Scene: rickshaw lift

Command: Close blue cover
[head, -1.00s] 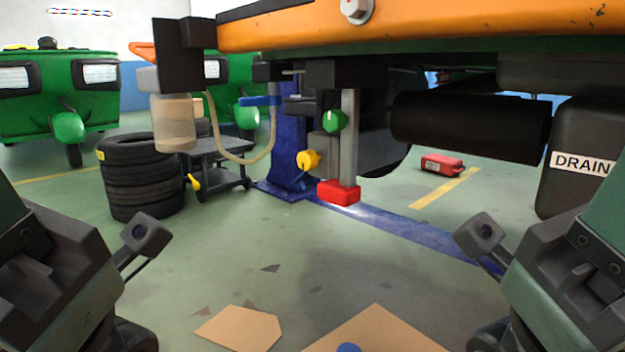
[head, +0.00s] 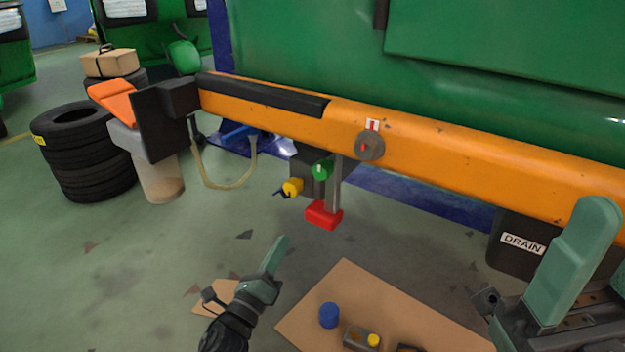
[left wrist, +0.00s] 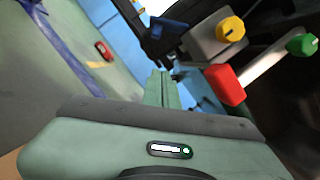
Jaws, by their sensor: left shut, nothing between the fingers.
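No blue cover can be identified for certain. A small dark blue part (left wrist: 168,28) shows at the top of the left wrist view, beside a grey block with a yellow knob (left wrist: 230,29). A blue cap (head: 329,315) lies on the cardboard in the head view. My left gripper (head: 279,248) is shut and empty, below and left of the red block (head: 323,215); its fingers also show in the left wrist view (left wrist: 160,88). My right gripper (head: 597,212) is at the right edge, in front of the orange beam; whether it is open is unclear.
The orange beam (head: 450,162) crosses above, with a green knob (head: 322,169) and the yellow knob (head: 293,187) beneath. A black DRAIN tank (head: 515,262) hangs at right. Stacked tyres (head: 85,165) stand at left. Cardboard (head: 375,300) lies on the floor.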

